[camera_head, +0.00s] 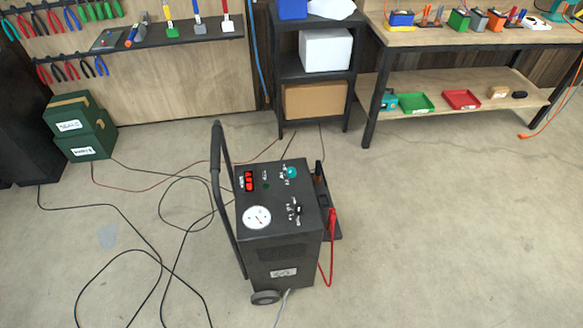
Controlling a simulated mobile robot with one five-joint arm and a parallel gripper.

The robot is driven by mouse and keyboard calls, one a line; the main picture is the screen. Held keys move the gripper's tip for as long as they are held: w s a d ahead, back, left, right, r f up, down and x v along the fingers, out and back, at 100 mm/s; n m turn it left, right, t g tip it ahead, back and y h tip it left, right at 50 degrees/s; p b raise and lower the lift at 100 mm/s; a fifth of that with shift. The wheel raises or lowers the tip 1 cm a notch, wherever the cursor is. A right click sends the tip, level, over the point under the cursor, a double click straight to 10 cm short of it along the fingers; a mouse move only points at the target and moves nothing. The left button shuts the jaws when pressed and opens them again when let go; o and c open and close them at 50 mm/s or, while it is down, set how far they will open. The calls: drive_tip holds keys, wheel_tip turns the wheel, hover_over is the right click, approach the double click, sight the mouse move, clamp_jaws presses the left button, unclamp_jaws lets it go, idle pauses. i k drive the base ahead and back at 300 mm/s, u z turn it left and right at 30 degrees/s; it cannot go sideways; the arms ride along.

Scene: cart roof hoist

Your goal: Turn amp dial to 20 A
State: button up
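A dark charger cart (282,250) stands on the floor at the middle of the view. Its sloped top carries a teal knob (291,172) at the upper right and a black knob (298,210) below it, each with small white marks around it. The marks are too small to read, so I cannot tell which knob is the amp dial or where either points. A red lit display (249,181) and a round white gauge (257,217) sit on the left of the panel. My gripper is not in view.
A black handle (217,170) rises at the cart's left. A red clamp and cable (332,225) hang at its right. Black cables (130,252) loop over the floor at left. Green boxes (80,130), a black shelf (313,73) and a workbench (470,38) stand behind. The right floor is clear.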

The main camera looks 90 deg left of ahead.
sight(290, 172)
drive_tip(key=u, duration=1.2)
drive_tip(key=k, duration=0.15)
drive_tip(key=u, duration=2.55)
drive_tip(key=i, duration=0.6)
drive_tip(key=u, duration=0.4)
drive_tip(key=k, duration=0.6)
drive_tip(key=z, duration=0.15)
drive_tip(key=i, duration=0.85)
drive_tip(key=u, duration=0.05)
